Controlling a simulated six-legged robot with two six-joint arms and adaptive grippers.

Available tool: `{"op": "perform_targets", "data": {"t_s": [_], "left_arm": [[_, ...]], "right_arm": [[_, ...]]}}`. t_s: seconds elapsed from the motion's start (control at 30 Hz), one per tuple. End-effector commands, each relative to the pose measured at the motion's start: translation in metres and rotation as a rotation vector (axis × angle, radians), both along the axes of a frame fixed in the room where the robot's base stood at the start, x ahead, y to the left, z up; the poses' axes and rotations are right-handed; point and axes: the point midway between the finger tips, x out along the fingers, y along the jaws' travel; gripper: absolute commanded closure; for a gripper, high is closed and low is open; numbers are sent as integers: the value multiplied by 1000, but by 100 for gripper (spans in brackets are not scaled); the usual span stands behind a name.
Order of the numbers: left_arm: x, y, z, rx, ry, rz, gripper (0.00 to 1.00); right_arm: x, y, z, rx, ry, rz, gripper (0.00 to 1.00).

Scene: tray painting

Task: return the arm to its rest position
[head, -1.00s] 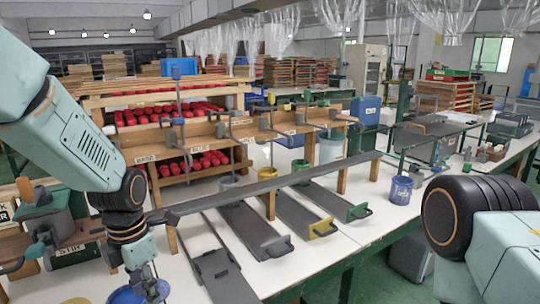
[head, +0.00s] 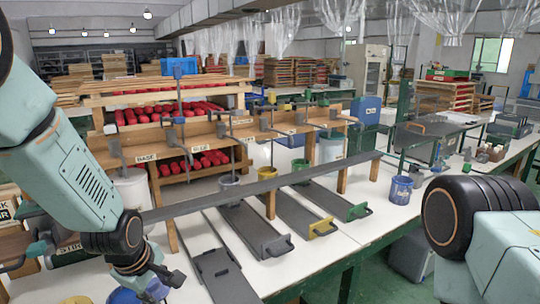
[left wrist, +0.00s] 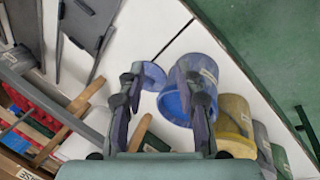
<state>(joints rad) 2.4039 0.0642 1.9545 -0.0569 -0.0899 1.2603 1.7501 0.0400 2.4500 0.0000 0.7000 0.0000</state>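My left gripper (head: 168,278) is low at the left in the head view, tilted to the right, above the near end of the white bench. In the left wrist view its two dark fingers (left wrist: 157,72) are spread apart, with no object gripped between them. A blue bucket (left wrist: 176,108) shows below and beside the right finger, and a flat blue round thing (left wrist: 154,77) shows beyond the gap. My right arm shows only as a black joint and pale link at the right edge; its gripper is out of view.
Dark trays with grey, yellow and green ends (head: 325,228) lie under a long grey rail (head: 255,187). A blue bucket (head: 400,190) stands on the bench at the right. Several buckets, including a yellow one (left wrist: 235,118), sit near the left gripper. Wooden racks stand behind.

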Motion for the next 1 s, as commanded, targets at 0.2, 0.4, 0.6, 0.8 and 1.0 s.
{"op": "perform_targets", "data": {"t_s": [0.2,0.4,0.6,0.8,1.0], "left_arm": [[-29,-3,-42,141,-44,-358,66],[-76,-5,-88,279,-51,-699,66],[-171,-6,-144,386,19,-1067,66],[-278,-7,-179,314,180,-1184,66],[-331,-7,-196,242,285,-1204,66]], "right_arm": [[0,0,0,0,0,0,79],[0,0,-1,0,0,0,79],[0,0,-2,0,0,0,79],[0,0,-2,0,0,0,79],[0,0,-2,0,0,0,79]]}}
